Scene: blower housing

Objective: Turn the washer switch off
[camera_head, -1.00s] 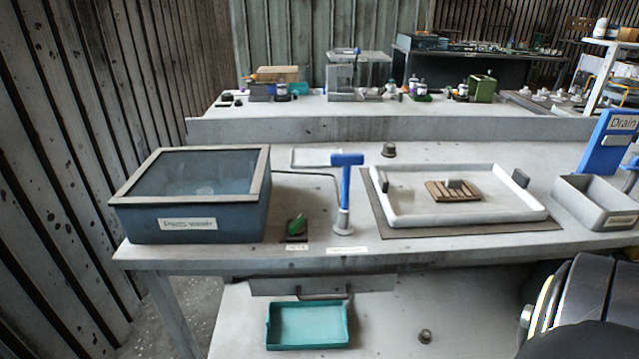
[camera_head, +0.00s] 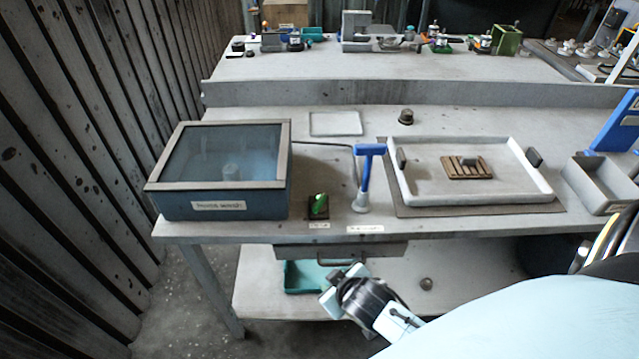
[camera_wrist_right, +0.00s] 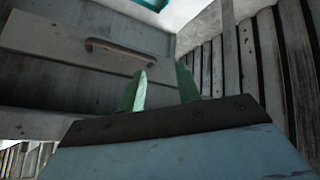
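The washer (camera_head: 225,203) is a dark blue-grey box with a framed glass lid, closed, at the left of the bench in the head view. Its switch (camera_head: 319,206) is a green rocker on a dark plate, just right of the washer near the bench's front edge. My right gripper (camera_head: 341,286) is below the bench's front edge, in front of the drawer and apart from the switch. The right wrist view shows its two greenish fingers (camera_wrist_right: 160,90) spread with nothing between them. My left gripper is out of view.
A blue-handled tool (camera_head: 365,177) stands right of the switch. A white tray (camera_head: 470,198) with a wooden rack lies further right. A drawer handle (camera_head: 346,262) juts out under the bench, also seen in the right wrist view (camera_wrist_right: 120,50). A teal tray (camera_head: 300,277) sits below.

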